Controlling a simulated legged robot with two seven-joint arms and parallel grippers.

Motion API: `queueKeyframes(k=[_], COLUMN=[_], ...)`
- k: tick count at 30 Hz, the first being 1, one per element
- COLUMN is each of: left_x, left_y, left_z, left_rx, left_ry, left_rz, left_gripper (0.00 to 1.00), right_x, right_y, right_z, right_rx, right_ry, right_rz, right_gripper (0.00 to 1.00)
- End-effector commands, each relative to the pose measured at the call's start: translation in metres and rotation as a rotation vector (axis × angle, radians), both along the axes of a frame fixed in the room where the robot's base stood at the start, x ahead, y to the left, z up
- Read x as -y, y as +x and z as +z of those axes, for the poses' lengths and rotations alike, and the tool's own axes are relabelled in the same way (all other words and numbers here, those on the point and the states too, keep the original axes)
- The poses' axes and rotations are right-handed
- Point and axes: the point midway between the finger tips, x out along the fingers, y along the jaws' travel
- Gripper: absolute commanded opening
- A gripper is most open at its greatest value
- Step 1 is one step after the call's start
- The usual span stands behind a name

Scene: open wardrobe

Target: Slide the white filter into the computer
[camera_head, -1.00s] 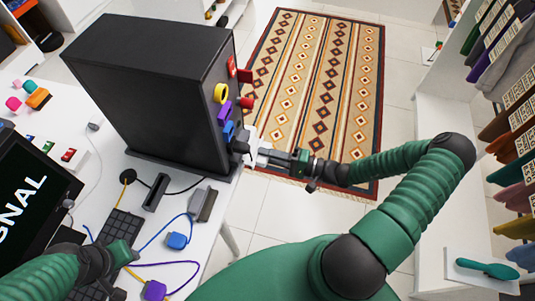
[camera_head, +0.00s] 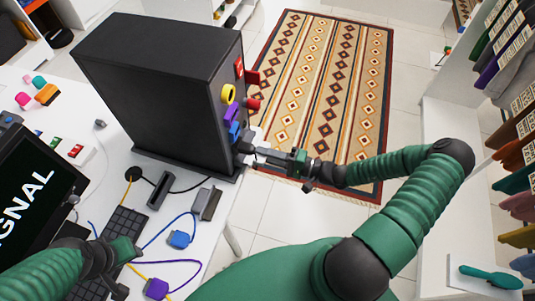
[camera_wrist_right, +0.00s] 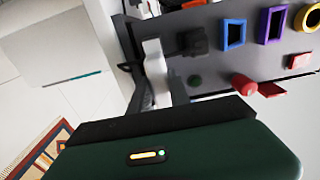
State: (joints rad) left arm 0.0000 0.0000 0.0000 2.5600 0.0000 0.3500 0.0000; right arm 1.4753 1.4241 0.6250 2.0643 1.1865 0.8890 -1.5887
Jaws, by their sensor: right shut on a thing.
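The black computer tower (camera_head: 150,85) stands on the white desk, its port side facing right. The white filter (camera_head: 257,135) is at the lower part of that side, beside a dark protruding part. My right gripper (camera_head: 260,155) is shut on it, and in the right wrist view the white filter (camera_wrist_right: 156,68) lies between the two dark fingers (camera_wrist_right: 156,92). It is close against the computer's panel (camera_wrist_right: 215,65); how far it is inserted I cannot tell. My left gripper (camera_head: 122,268) is low over the keyboard; its fingertips are unclear.
Yellow, purple and blue frames (camera_head: 232,112) and red parts line the tower's port side. A monitor (camera_head: 35,200), a keyboard (camera_head: 115,235) and blue and purple cable plugs (camera_head: 180,239) crowd the desk. Open floor with a patterned rug (camera_head: 325,90) lies right of the desk.

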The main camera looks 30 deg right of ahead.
Motion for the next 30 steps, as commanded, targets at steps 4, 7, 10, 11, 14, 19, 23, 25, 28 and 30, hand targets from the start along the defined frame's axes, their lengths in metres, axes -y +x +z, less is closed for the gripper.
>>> queueKeyframes(k=[4,7,10,11,14,19,23,25,28,30], left_x=[0.000,0.000,0.000,0.000,0.000,0.000,0.000,0.000,0.000,0.000], left_y=[0.000,0.000,0.000,0.000,0.000,0.000,0.000,0.000,0.000,0.000], left_z=[0.001,0.001,0.001,0.001,0.002,0.002,0.002,0.002,0.002,0.002], left_rx=[0.000,0.000,0.000,0.000,0.000,0.000,0.000,0.000,0.000,0.000], left_ry=[0.000,0.000,0.000,0.000,0.000,0.000,0.000,0.000,0.000,0.000], left_rz=[0.000,0.000,0.000,0.000,0.000,0.000,0.000,0.000,0.000,0.000], left_gripper=[0.36,0.36,0.36,0.36,0.36,0.36,0.36,0.36,0.36,0.36], right_x=[-0.003,-0.004,-0.006,-0.006,-0.008,-0.010,-0.010,-0.010,-0.010,-0.010], right_y=[0.003,0.005,0.007,0.007,0.009,0.012,0.013,0.012,0.012,0.012], right_z=[0.000,0.000,0.000,0.000,0.000,0.000,0.000,0.000,0.000,0.000], right_rx=[0.000,-0.001,-0.001,-0.001,0.001,0.001,0.001,0.000,0.000,0.000], right_ry=[0.000,-0.001,0.001,0.001,0.001,-0.001,-0.001,0.000,0.000,0.000], right_rz=[0.001,0.001,0.000,0.000,0.000,0.000,-0.001,0.000,0.000,0.000], right_gripper=[0.00,0.00,0.00,0.00,0.00,0.00,0.37,0.46,0.48,0.48])
